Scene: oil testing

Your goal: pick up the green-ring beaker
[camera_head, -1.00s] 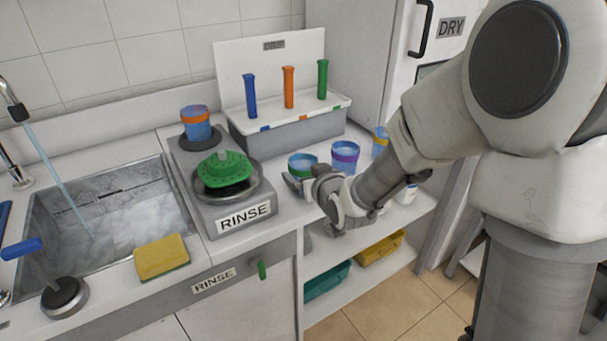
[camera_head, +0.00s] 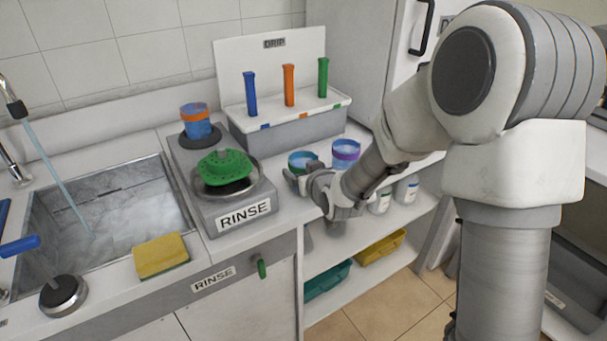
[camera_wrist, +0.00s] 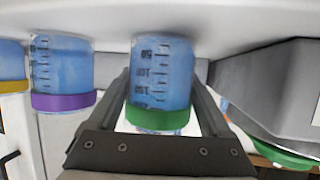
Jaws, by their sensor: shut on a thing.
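The green-ring beaker (camera_wrist: 160,75) stands between my two fingers in the wrist view, with blue liquid and dark markings on its wall. In the head view the beaker (camera_head: 301,158) is on the counter right of the rinse unit, its lower part hidden by my gripper. My gripper (camera_head: 298,180) is shut on this beaker, with one finger on each side. The beaker looks upright. I cannot tell whether its base touches the counter.
A purple-ring beaker (camera_head: 345,153) stands close to the right. The grey drip rack (camera_head: 290,128) with coloured tubes is behind. The rinse unit (camera_head: 240,208) with a green strainer (camera_head: 224,170) is at left, and an orange-ring beaker (camera_head: 195,122) stands behind it. A sink (camera_head: 110,205) lies further left.

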